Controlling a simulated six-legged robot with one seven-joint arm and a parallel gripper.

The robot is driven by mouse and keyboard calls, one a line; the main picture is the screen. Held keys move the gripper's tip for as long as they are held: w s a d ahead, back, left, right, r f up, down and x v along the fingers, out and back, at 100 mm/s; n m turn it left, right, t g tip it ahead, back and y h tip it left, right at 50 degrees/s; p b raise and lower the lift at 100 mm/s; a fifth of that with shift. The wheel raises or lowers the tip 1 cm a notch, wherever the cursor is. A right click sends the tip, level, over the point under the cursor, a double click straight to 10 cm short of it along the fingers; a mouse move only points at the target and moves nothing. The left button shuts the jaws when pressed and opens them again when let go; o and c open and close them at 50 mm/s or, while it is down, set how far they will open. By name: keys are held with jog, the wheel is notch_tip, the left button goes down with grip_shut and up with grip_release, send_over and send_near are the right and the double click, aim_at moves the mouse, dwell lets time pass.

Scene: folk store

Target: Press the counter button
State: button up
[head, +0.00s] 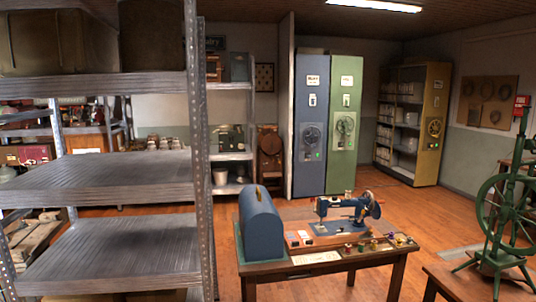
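I cannot make out a counter button for certain. A tall blue cabinet (309,180) and a tall green cabinet (342,178) stand side by side at the back, each with labels, a handwheel and a tiny green spot low on its front. A yellow-ended shelf unit (432,100) at the back right also has a handwheel with a small green spot. These spots are too small to tell whether they are buttons. My gripper is not in view.
A metal shelf rack (115,177) fills the left foreground. A wooden table (330,266) in front carries a blue sewing machine (340,207) and a blue domed case (260,225). A green spinning wheel (502,220) stands at right. Open wooden floor lies behind the table.

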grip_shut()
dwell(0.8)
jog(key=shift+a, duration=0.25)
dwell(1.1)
